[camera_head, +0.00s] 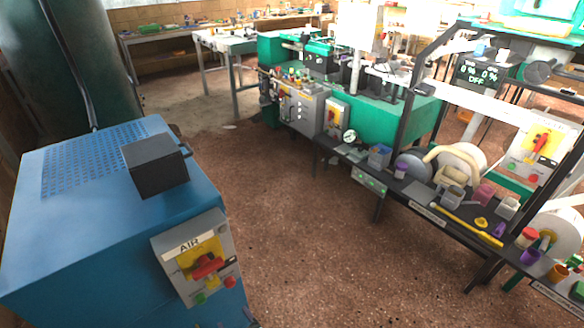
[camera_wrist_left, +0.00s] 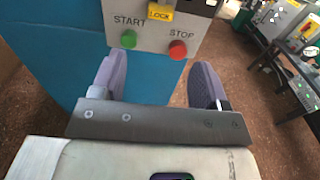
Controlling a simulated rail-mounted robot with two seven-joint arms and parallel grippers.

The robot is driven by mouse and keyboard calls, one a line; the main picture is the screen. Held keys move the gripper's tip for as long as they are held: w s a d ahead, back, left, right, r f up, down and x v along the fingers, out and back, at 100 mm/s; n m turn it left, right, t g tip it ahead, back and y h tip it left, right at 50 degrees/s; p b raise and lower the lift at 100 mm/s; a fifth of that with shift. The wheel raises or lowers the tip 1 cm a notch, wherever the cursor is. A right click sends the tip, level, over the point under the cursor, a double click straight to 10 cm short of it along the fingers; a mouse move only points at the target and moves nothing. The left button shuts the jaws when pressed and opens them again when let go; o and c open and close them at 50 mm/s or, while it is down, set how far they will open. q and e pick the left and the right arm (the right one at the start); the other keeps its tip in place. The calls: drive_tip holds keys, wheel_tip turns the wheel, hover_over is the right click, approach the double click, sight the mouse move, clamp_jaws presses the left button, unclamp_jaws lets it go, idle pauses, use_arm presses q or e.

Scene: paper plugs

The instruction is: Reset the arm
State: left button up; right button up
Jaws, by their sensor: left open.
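My left gripper (camera_wrist_left: 155,75) shows in the left wrist view with its two purple-grey fingers spread apart and nothing between them. It faces the lower part of a grey control panel with a green START button (camera_wrist_left: 129,39), a red STOP button (camera_wrist_left: 178,50) and a yellow LOCK tag (camera_wrist_left: 160,12). I cannot tell whether a fingertip touches the panel. In the head view the AIR panel (camera_head: 168,272) has a red rotary switch (camera_head: 207,267) on a yellow plate, above green and red buttons. My right gripper is not in view.
The panel sits on a blue cabinet (camera_head: 90,235) with a black box (camera_head: 155,165) on top. A dark tank (camera_head: 70,70) stands behind. A long black-framed bench (camera_head: 428,213) with several small items runs along the right. The brown floor (camera_head: 290,230) between is clear.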

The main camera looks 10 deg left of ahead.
use_arm(q)
drive_tip(key=s+d+r+n+g+h, duration=0.2)
drive_tip(key=s+r+n+h, duration=0.35)
drive_tip(key=n, duration=0.65)
drive_tip(key=s+d+r+n+g+h, duration=0.25)
drive_tip(key=s+n+h, duration=0.35)
drive_tip(key=n+h, duration=0.45)
drive_tip(key=s+a+f+n+g+y, duration=0.1)
drive_tip(key=s+f+g, duration=0.1)
drive_tip(key=s, duration=0.5)
drive_tip(key=s+a+f+g+y, duration=0.1)
drive_tip(key=s+f, duration=0.1)
drive_tip(key=s, duration=0.5)
wheel_tip(320, 180, up, 38)
drive_tip(key=p, duration=3.9)
drive_tip(key=shift+w+a, duration=0.15)
drive_tip(key=shift+w, duration=0.1)
